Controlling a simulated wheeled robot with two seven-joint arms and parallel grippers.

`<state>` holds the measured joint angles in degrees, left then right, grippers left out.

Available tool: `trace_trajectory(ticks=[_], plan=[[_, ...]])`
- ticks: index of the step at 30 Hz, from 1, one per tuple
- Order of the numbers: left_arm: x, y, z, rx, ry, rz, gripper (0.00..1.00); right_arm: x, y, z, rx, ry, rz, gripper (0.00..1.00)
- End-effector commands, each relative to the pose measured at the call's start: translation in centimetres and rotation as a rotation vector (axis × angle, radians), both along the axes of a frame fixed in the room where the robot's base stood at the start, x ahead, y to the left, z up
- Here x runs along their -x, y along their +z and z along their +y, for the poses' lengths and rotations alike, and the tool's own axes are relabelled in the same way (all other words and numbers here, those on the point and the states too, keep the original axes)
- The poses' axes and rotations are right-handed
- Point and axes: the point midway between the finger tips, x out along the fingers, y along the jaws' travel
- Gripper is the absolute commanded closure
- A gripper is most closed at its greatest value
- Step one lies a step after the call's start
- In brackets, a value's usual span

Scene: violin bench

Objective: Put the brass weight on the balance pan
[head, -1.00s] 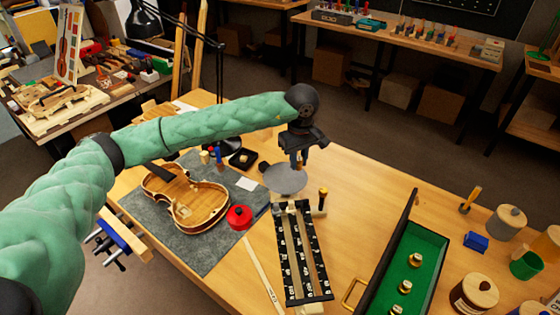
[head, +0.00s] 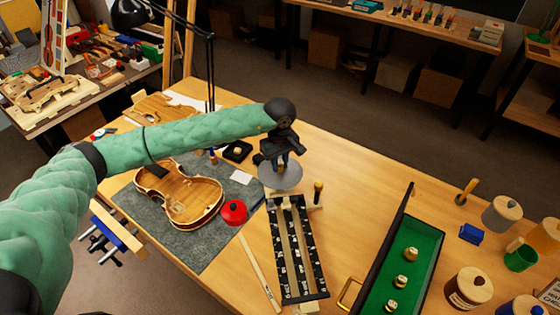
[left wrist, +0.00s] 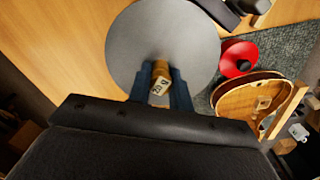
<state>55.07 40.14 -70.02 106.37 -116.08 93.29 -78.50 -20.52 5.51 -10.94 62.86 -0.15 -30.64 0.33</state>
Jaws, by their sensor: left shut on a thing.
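The brass weight (left wrist: 160,78) is between the blue fingers of my left gripper (left wrist: 162,86) in the left wrist view, with a marked face towards the camera. The round grey balance pan (left wrist: 155,30) lies behind it in that view. In the head view my left gripper (head: 281,162) points down over the pan (head: 283,182), which it partly covers. I cannot tell whether the weight touches the pan. The black balance beam with pale scale marks (head: 281,250) extends from the pan towards the front. My right gripper is not in view.
A green-lined case (head: 420,268) with three brass weights stands at the right, its lid upright. A violin body (head: 190,200) lies on a grey mat (head: 205,252), beside a red round tin (head: 234,212). Jars (head: 470,288) stand at the far right.

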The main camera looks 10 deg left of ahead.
Motion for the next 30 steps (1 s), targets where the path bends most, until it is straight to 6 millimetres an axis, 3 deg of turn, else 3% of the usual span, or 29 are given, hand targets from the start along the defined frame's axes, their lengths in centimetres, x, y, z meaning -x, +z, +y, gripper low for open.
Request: trace_trajectory(ticks=[10, 11, 14, 26, 30], plan=[[0.0, -0.2, 0.0, -0.001, 0.000, 0.001, 1.00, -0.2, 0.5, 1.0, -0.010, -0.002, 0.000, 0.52], [0.0, -0.2, 0.0, -0.001, 0.000, 0.001, 0.77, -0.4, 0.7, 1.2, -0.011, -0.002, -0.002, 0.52], [0.0, -0.2, 0.0, -0.001, 0.000, 0.001, 0.58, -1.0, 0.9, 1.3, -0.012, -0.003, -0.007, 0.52], [0.0, 0.1, 0.0, -0.001, 0.000, 0.001, 0.57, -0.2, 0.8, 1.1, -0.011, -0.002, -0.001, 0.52], [-0.1, 1.5, 0.0, 0.000, -0.001, -0.004, 0.57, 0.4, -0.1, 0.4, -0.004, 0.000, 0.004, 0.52]])
